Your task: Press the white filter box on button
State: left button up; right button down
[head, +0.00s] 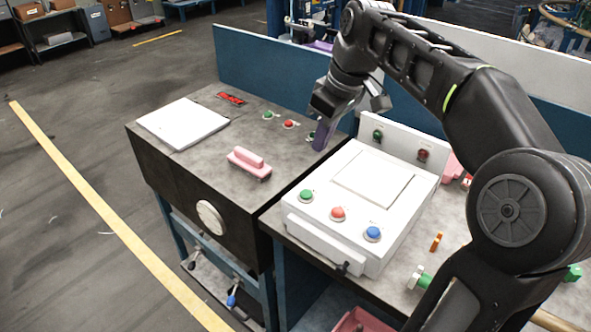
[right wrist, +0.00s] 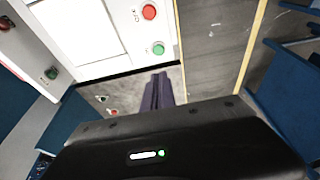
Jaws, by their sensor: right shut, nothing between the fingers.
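The white filter box (head: 365,212) stands on the right-hand bench. Its sloped front carries a green button (head: 306,196), a red button (head: 337,214) and a blue button (head: 373,234). Its upright back panel has another green button (head: 377,135) and a red one (head: 423,155). My right gripper (head: 319,146) is shut and empty, fingers pointing down above the bench, left of the box's back part. In the right wrist view the shut fingers (right wrist: 158,78) lie just below the box's front green button (right wrist: 158,48) in the picture, apart from it. My left gripper is out of view.
A dark grey-topped unit (head: 205,165) on the left holds a white plate (head: 183,122), a pink handle (head: 250,162) and small buttons (head: 288,124) near my fingers. A blue partition (head: 270,72) runs behind. Small parts (head: 436,242) lie right of the box.

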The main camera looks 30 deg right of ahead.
jog(key=p, duration=0.2)
send_near(305, 192)
jog(key=x, duration=0.5)
jog(key=shift+w, duration=0.15)
jog(key=shift+f, duration=0.75)
